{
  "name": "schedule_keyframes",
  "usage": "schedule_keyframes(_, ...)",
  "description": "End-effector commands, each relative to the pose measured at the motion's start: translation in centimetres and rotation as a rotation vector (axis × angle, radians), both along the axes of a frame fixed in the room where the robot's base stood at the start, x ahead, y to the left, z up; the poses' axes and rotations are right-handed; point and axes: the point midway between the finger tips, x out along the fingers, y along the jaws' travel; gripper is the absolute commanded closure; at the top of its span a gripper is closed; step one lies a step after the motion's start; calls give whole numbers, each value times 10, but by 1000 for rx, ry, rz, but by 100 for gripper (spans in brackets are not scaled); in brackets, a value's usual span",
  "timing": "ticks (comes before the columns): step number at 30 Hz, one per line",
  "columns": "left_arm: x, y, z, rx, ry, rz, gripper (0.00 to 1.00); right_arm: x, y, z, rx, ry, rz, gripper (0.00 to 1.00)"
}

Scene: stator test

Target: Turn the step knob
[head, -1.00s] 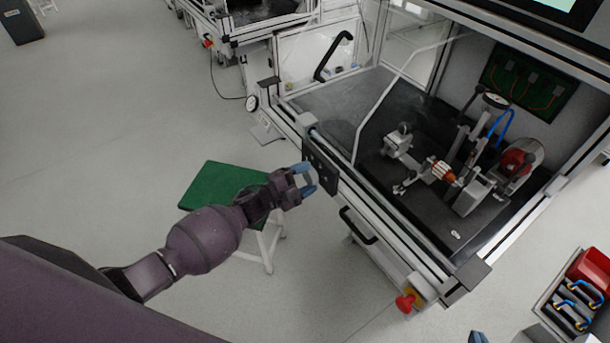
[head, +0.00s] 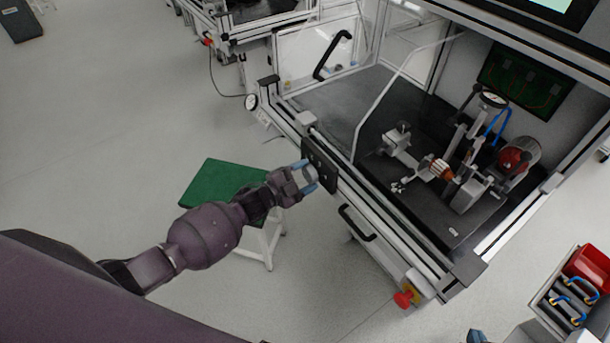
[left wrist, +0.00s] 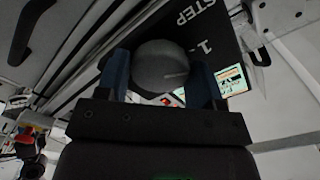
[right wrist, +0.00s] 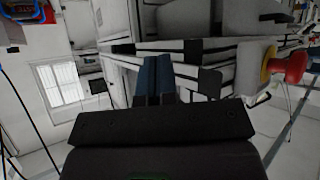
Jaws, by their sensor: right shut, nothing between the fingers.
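The step knob (left wrist: 160,66) is a dark grey round knob with a pale pointer line, on a black panel (left wrist: 213,35) lettered "STEP" and "1". In the head view this panel (head: 321,165) is on the front rail of the workstation. My left gripper (left wrist: 161,85) is open, with its blue fingers on either side of the knob. I cannot tell whether they touch it. The left gripper (head: 304,176) also shows at the panel in the head view. My right gripper (right wrist: 155,80) is shut and empty, away from the panel.
The workstation holds a test fixture (head: 440,168) on its dark bed. A red emergency button (head: 403,299) is at its lower front corner. A green-topped stool (head: 215,185) stands under my left arm. A red bin (head: 588,265) is at the right.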

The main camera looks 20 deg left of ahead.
Motion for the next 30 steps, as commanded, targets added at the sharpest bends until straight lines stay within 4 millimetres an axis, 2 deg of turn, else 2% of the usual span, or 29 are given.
schedule_keyframes(1,0,0,0,0,0,0,31,1,0,1,-1,-3,1,100)
schedule_keyframes(4,0,0,0,0,0,0,16,4,1,3,0,-9,2,100)
schedule_keyframes(16,-7,5,0,2,-1,1,16,11,2,9,0,-25,6,100)
schedule_keyframes(30,-68,53,-1,2,0,0,16,0,0,1,0,-1,0,100)
